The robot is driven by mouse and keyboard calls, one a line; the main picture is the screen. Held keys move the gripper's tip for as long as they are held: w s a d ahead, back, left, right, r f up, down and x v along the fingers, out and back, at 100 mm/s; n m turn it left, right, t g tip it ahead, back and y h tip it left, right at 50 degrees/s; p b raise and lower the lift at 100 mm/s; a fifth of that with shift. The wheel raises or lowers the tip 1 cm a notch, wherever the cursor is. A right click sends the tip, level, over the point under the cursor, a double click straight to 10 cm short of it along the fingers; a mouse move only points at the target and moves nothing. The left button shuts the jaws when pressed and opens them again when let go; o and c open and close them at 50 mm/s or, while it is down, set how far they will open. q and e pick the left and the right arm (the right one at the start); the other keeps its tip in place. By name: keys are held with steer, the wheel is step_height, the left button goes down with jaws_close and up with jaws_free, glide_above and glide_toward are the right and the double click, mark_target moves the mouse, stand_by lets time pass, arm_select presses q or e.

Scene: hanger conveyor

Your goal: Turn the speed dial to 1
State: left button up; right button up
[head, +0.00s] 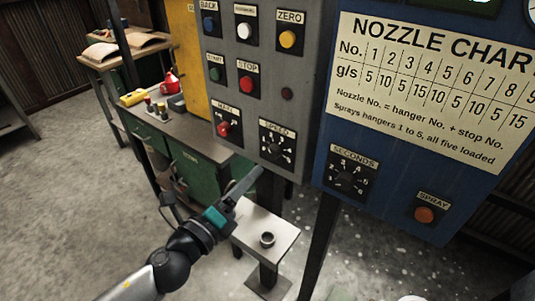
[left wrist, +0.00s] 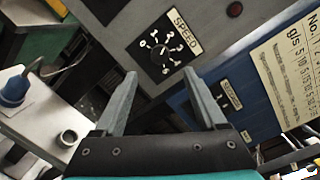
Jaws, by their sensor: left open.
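The speed dial (head: 277,147) is a black round knob on a black plate with white numbers, low on the grey control panel. In the left wrist view the speed dial (left wrist: 161,51) lies beyond the fingertips, between their lines, with its SPEED label tilted. I cannot tell which number its pointer is at. My left gripper (head: 256,173) is below and just left of the dial in the head view, apart from it. In the left wrist view the left gripper (left wrist: 159,76) has its two fingers spread with nothing between them. My right gripper is not in view.
The grey panel (head: 258,105) also carries several buttons and a red MAIN switch (head: 224,129) left of the dial. A blue panel (head: 390,195) with a SECONDS dial (head: 350,176) stands to the right.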

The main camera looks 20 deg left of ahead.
mark_target(271, 154)
arm_select(q)
steer(key=p+x, duration=0.1)
steer(key=x, duration=0.8)
steer(key=shift+c, duration=0.3)
jaws_close()
stand_by(0.3)
